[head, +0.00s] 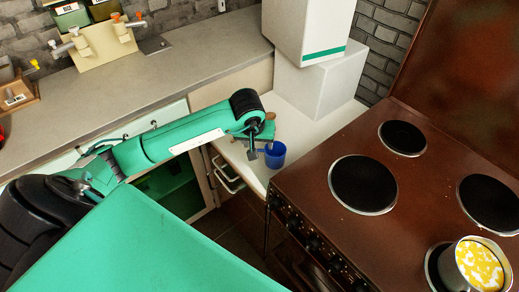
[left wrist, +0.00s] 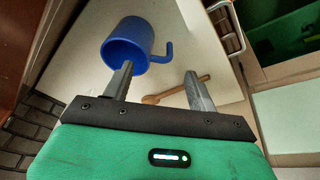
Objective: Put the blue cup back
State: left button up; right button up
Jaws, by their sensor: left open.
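The blue cup (head: 275,157) stands on the pale low counter (head: 305,125) beside the brown stove, in the head view. It also shows in the left wrist view (left wrist: 125,42), with its handle toward the right. My left gripper (head: 259,152) is just left of the cup in the head view. In the left wrist view my left gripper (left wrist: 159,70) is open. One finger overlaps the cup's rim; I cannot tell whether it touches. The other finger is right of the handle, with nothing clasped between them. My right gripper is not in view.
A wooden spoon (left wrist: 178,90) lies behind the fingers in the left wrist view. The brown stove (head: 330,225) is right of the cup, with a pot (head: 470,268) on it. White boxes (head: 320,80) stand at the back.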

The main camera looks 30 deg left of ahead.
pick_arm(q)
jog(key=v, duration=0.5)
jog(key=shift+s+r, duration=0.1)
jog(key=shift+r, duration=0.2)
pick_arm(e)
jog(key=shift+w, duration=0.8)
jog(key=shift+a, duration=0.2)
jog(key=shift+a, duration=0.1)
